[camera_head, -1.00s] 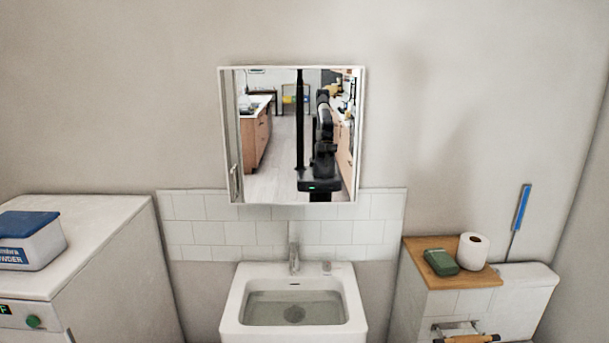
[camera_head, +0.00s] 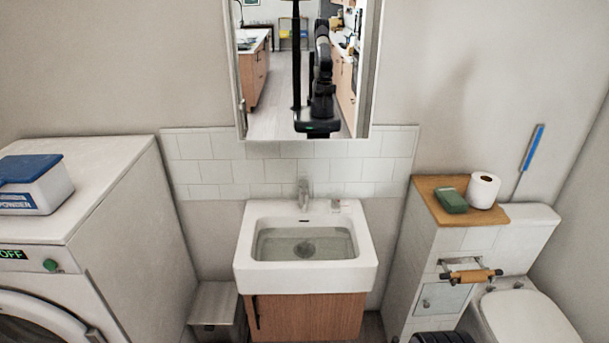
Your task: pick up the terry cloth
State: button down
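I see nothing I can clearly identify as a terry cloth. A small dark green block (camera_head: 451,200) lies on the wooden top of the tiled ledge at the right; I cannot tell if it is a folded cloth, a sponge or a box. My gripper does not show directly in the head view. The mirror (camera_head: 303,75) reflects my dark column and arm, but the gripper's fingers cannot be made out there.
A white sink (camera_head: 352,271) with water stands over a wooden cabinet (camera_head: 305,318). A toilet paper roll (camera_head: 482,190) stands beside the green block. A toilet (camera_head: 525,318) is at lower right. A washing machine (camera_head: 105,185) with a powder box (camera_head: 40,190) is left, a bin (camera_head: 215,309) beside it.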

aim_at(452, 200)
jog(key=i+l+z, duration=0.35)
jog(key=i+l, duration=0.15)
jog(key=i+l+z, duration=0.35)
jog(key=i+l, duration=0.2)
jog(key=i, duration=0.05)
